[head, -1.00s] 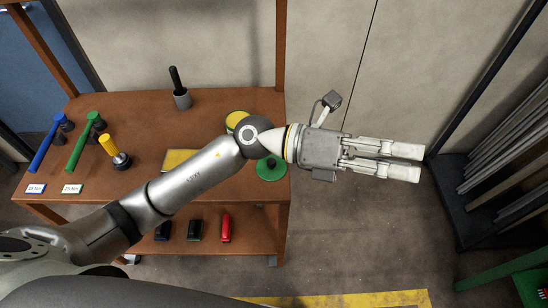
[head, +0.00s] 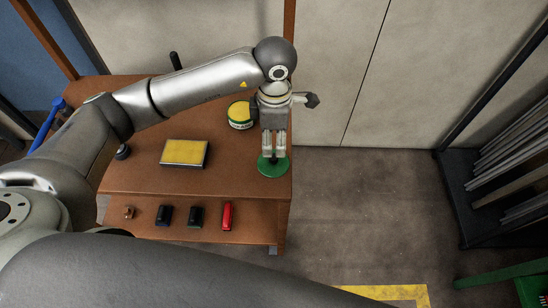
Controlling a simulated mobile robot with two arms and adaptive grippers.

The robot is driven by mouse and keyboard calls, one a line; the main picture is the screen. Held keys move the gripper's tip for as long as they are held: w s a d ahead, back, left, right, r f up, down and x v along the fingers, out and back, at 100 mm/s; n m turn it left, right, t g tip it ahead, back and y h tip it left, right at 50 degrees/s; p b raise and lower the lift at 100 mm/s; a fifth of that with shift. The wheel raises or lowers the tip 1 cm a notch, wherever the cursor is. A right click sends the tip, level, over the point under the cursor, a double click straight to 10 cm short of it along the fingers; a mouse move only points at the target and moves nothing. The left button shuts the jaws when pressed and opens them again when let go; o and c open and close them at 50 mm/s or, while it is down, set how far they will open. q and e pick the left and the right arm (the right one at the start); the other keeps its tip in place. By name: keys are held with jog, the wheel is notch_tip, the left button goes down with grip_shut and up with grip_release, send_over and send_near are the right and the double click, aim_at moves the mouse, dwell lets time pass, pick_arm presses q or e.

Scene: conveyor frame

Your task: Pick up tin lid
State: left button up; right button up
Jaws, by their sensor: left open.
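The tin lid (head: 272,170) is a round green disc with a raised part in its middle. It lies on the right side of the brown table top, near the edge. My left gripper (head: 274,155) points toward the lid, and its fingertips overlap the lid's far part in the head view. The gripper is open, with a narrow gap between the fingers. I cannot tell whether the fingers touch the lid. A yellow and green tin (head: 240,115) stands just left of the gripper, partly hidden by it. My right gripper does not show.
A yellow-topped box (head: 185,152) lies left of the lid on the table top (head: 230,180). A lower shelf holds dark items and a red stapler-like item (head: 227,215). A dark handle (head: 175,60) stands behind my arm.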

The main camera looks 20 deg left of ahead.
aim_at(273, 157)
pick_arm(q)
notch_tip(273, 157, down, 3)
jog(key=shift+f, duration=0.1)
notch_tip(273, 157, down, 5)
jog(key=shift+s+a+r+p, duration=0.1)
jog(key=shift+p, duration=1)
jog(key=shift+f, duration=0.25)
jog(key=c, duration=1)
